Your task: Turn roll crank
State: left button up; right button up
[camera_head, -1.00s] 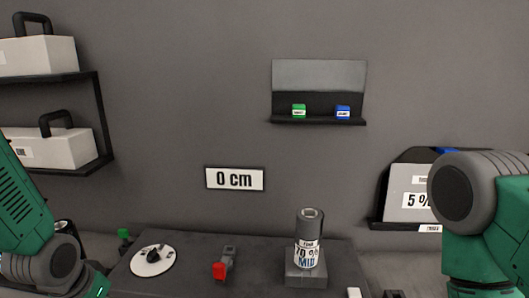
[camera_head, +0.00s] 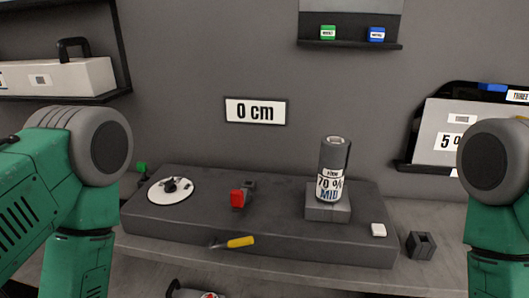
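A dark roll (camera_head: 335,158) labelled "70 % MID" stands upright on a grey block (camera_head: 328,213) on top of a dark bench unit (camera_head: 270,212). A small crank with a yellow handle (camera_head: 240,242) sticks out at the front face of that unit, left of the roll. A white round dial (camera_head: 171,190) with a black knob lies on the unit's left part, and a red-ended part (camera_head: 237,198) is in its middle. My green arms show at the left and right edges, away from the crank. Neither gripper's fingers are in view.
A "0 cm" sign (camera_head: 255,111) hangs on the wall behind. A shelf (camera_head: 350,44) holds a green and a blue block. A white pad (camera_head: 378,230) and a small dark open box (camera_head: 422,245) are at the right. A partly cut-off object (camera_head: 190,289) shows at the bottom.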

aim_at(240, 197)
jog(key=l+z, duration=0.15)
jog(key=z, duration=0.5)
jog(key=l+z, duration=0.2)
jog(key=l, duration=0.2)
jog(key=i+l+z, duration=0.2)
jog(key=l, duration=0.15)
jog(key=l+z, duration=0.2)
jog(key=l, duration=0.15)
jog(key=i+l+z, duration=0.2)
jog(key=l, duration=0.15)
jog(key=l+z, duration=0.2)
jog(key=l, duration=0.15)
jog(key=i+l, duration=0.15)
jog(key=l, duration=0.15)
jog(key=i+l, duration=0.15)
jog(key=l, duration=0.2)
jog(key=i+l, duration=0.15)
jog(key=l, duration=0.15)
jog(key=u, duration=3.1)
